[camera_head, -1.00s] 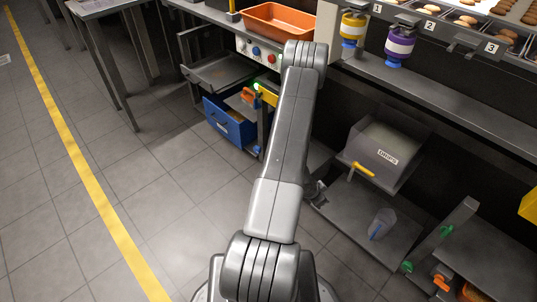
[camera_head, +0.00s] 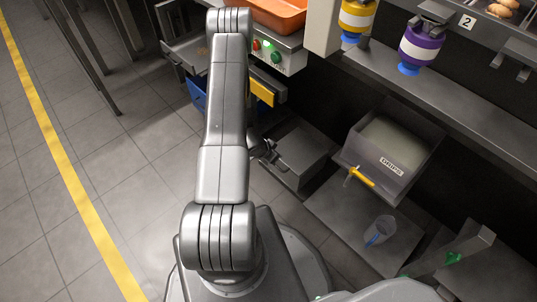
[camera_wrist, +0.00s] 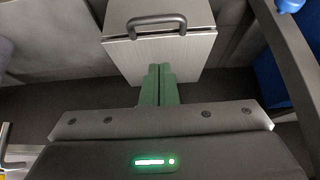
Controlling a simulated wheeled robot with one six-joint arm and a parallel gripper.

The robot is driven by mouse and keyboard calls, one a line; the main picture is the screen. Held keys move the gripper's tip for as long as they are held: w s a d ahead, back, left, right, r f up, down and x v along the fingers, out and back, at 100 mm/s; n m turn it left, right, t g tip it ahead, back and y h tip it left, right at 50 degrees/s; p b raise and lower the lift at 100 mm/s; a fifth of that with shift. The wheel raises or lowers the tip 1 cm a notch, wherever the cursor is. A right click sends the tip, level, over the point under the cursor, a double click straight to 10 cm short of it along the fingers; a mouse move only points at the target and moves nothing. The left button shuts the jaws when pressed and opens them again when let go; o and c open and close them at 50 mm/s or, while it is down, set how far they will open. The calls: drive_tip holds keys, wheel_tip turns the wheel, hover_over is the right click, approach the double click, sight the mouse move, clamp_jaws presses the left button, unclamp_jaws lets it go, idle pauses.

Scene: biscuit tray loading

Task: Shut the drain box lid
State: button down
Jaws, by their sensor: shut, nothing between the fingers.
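The drain box seems to be the low grey box (camera_head: 300,152) right of my arm in the head view. In the wrist view a pale box (camera_wrist: 165,58) lies ahead, with a light top panel (camera_wrist: 160,10) that looks like its lid. A dark bar handle (camera_wrist: 157,20) sits at the panel's near edge. The panel looks roughly flat on the box; I cannot tell whether it is fully down. My gripper (camera_wrist: 160,68) is shut and empty, its green fingertips in front of the box's near face, below the handle. Contact cannot be told. The head view hides my fingertips.
A grey bin labelled DRIPS (camera_head: 410,150) with a yellow tap (camera_head: 361,177) stands to the right. A clear cup (camera_head: 380,230) is below it. The tiled floor at left is clear.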

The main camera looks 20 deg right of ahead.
drive_tip(key=b+x, duration=0.1)
drive_tip(key=x, duration=0.3)
drive_tip(key=shift+f, duration=0.15)
drive_tip(key=shift+s+a+f+b, duration=0.15)
drive_tip(key=shift+f+b, duration=0.1)
drive_tip(key=shift+f, duration=0.35)
drive_tip(key=shift+a+f+b, duration=0.15)
drive_tip(key=shift+f+b, duration=0.05)
drive_tip(key=shift+f, duration=0.35)
drive_tip(key=shift+s+a+f+b, duration=0.15)
drive_tip(key=shift+f+b, duration=0.1)
drive_tip(key=shift+f, duration=0.35)
drive_tip(key=shift+w, duration=0.1)
drive_tip(key=shift+a+f+b, duration=0.25)
drive_tip(key=shift+f+b, duration=0.6)
drive_tip(key=shift+f, duration=0.45)
